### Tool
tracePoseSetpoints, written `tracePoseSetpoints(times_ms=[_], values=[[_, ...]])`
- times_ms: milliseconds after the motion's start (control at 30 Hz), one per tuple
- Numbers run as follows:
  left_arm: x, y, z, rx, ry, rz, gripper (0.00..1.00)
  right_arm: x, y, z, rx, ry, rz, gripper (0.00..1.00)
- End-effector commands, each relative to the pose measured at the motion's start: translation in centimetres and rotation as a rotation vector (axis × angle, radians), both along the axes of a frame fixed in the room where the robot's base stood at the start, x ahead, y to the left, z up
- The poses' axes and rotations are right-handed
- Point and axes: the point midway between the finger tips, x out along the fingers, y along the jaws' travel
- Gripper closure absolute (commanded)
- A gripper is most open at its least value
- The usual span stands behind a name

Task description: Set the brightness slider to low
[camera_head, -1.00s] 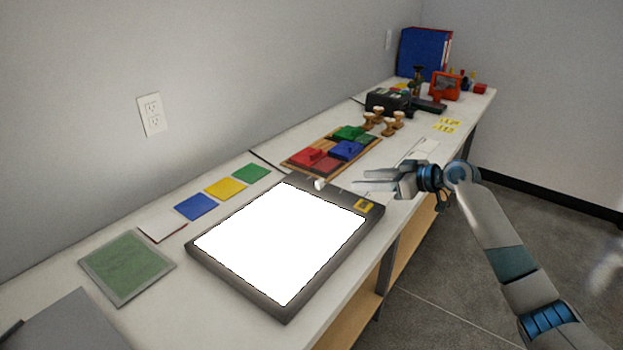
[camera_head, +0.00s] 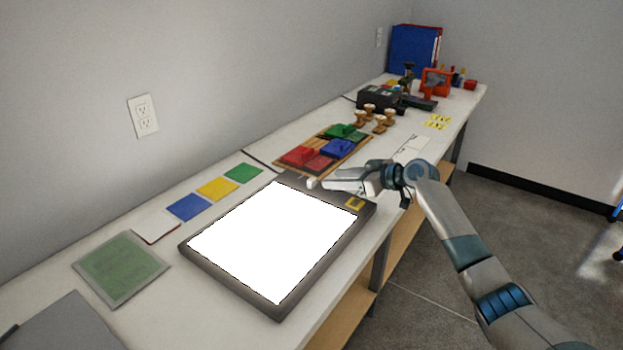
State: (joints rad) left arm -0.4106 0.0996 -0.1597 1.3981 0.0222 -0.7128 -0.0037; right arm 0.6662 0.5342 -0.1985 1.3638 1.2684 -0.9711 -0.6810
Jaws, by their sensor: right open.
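The light pad, a dark-framed panel (camera_head: 228,287) with a bright white lit face, lies on the bench. Its white slider knob (camera_head: 312,183) is on the frame's far edge. My right gripper (camera_head: 328,182) reaches in from the right over that far edge, its fingertips right at the knob. It is open; whether the fingers touch the knob or stand around it cannot be told. The gripper hides the slider track to the right of the knob. My left gripper is not in view.
Red, blue and green ink pads (camera_head: 322,152) on a wooden tray lie just beyond the panel, with wooden stamps (camera_head: 372,118) farther back. Coloured cards (camera_head: 217,189) and a green mat (camera_head: 122,268) lie to the left. The bench's right edge is close to my arm.

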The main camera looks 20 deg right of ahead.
Motion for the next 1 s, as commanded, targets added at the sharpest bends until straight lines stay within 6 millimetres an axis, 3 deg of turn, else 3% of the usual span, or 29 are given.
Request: tracePoseSetpoints(times_ms=[500, 1000], values=[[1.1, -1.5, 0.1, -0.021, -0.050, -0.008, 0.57, 6.1, 4.8, -3.2, 0.002, 0.001, 0.000, 0.58], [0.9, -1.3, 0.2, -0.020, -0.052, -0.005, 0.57, 7.5, 5.8, -3.9, -0.001, -0.001, -0.001, 0.58]])
